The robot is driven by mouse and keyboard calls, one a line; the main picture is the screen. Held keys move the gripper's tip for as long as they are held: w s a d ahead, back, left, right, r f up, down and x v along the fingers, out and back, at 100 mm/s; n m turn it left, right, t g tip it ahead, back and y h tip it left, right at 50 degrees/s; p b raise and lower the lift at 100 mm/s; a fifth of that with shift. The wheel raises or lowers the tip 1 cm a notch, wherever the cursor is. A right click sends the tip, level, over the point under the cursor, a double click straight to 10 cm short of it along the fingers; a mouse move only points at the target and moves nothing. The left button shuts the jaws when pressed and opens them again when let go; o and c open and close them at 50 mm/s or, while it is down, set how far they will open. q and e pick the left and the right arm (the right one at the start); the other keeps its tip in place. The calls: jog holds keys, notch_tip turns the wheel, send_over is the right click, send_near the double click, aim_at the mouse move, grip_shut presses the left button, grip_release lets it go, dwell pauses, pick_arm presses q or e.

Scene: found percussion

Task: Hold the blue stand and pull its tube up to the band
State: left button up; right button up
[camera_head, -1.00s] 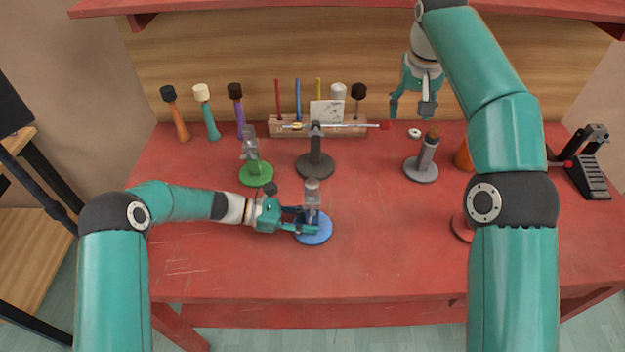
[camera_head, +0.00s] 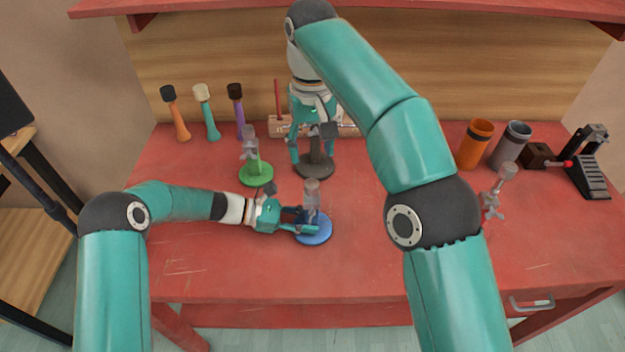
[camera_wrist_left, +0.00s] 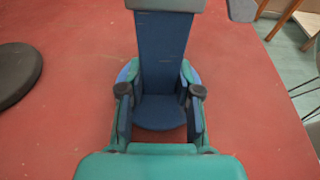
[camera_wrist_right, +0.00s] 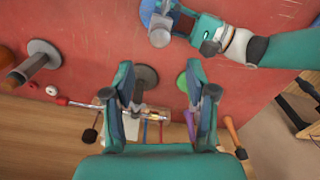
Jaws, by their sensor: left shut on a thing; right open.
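The blue stand (camera_head: 316,238) is upright on the red table in the head view, with a grey tube and clamp top (camera_head: 312,188) on its post. My left gripper (camera_head: 311,220) is shut on the blue stand's post low down, just above the round base. The left wrist view shows the blue post (camera_wrist_left: 163,55) between both fingers. My right gripper (camera_head: 313,155) is open and empty above the dark stand, behind the blue one. In the right wrist view the blue stand (camera_wrist_right: 148,10) is at the top, beyond the open fingers (camera_wrist_right: 160,82). I cannot make out the band.
The dark stand (camera_head: 318,168) is just behind the blue stand, and the green stand (camera_head: 257,175) is back left. A red stand (camera_head: 491,200), orange cup (camera_head: 474,145), grey cup (camera_head: 510,145) and black pedal (camera_head: 590,175) are at right. Several mallets line the back.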

aim_at(312, 182)
notch_tip(312, 182, down, 10)
jog(key=shift+r, duration=0.15)
dwell(0.3)
grip_shut()
